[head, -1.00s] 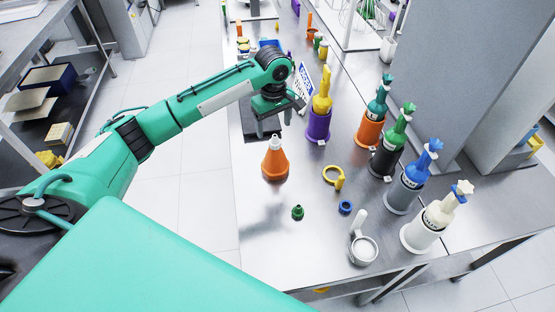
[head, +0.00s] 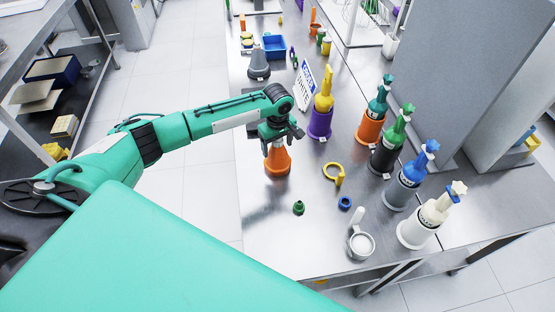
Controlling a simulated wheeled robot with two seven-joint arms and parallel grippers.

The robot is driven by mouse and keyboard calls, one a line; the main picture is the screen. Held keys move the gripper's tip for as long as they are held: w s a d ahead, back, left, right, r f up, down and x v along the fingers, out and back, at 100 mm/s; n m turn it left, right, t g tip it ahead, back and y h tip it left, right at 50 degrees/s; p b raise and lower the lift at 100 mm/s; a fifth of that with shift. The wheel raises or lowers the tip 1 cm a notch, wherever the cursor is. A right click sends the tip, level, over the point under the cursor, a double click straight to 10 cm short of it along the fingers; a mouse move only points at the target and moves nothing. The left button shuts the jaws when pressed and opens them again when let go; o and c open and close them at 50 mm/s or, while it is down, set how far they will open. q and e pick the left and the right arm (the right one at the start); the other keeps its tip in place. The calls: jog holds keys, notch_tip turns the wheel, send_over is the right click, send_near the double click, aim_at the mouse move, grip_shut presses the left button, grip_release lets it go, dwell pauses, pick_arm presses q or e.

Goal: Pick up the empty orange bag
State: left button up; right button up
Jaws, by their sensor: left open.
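The orange bag (head: 278,163) stands upright on the steel table, cone-shaped and wide at its base. Its top is hidden behind my left gripper (head: 281,139). My left gripper is open and hangs over the bag's upper end, with its fingers pointing down. I cannot tell whether the fingers touch the bag. My right gripper is not in the head view.
A green cap (head: 298,208), a blue ring (head: 345,202), a yellow ring (head: 334,173) and a white-handled strainer (head: 361,244) lie nearby. Several coloured bottles, such as the purple-based one (head: 320,124), line the right. A grey cone (head: 258,66) stands behind.

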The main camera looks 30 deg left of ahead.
pick_arm(q)
jog(key=c, duration=1.4)
jog(key=shift+c, duration=0.2)
